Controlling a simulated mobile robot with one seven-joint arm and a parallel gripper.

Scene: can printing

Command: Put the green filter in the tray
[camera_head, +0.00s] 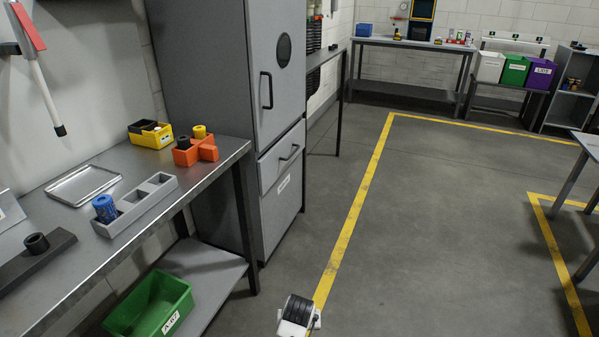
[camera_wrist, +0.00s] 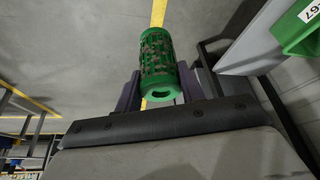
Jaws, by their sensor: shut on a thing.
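The green filter (camera_wrist: 157,55) is a cylinder with a perforated, brown-patched side and a plain green end ring with a hole. My gripper (camera_wrist: 158,86) is shut on it, with one dark finger on each side. The filter is held clear over the grey floor. It is not seen in the head view. A shallow silver metal tray (camera_head: 83,201) lies empty on the workbench at the left in the head view. My gripper's fingers do not show in the head view.
The workbench (camera_head: 128,235) also bears a grey holder (camera_head: 150,205) with a blue filter (camera_head: 105,208), a yellow bin (camera_head: 152,140), an orange holder (camera_head: 196,152) and a black fixture (camera_head: 30,262). A green bin (camera_head: 150,303) sits on the lower shelf.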

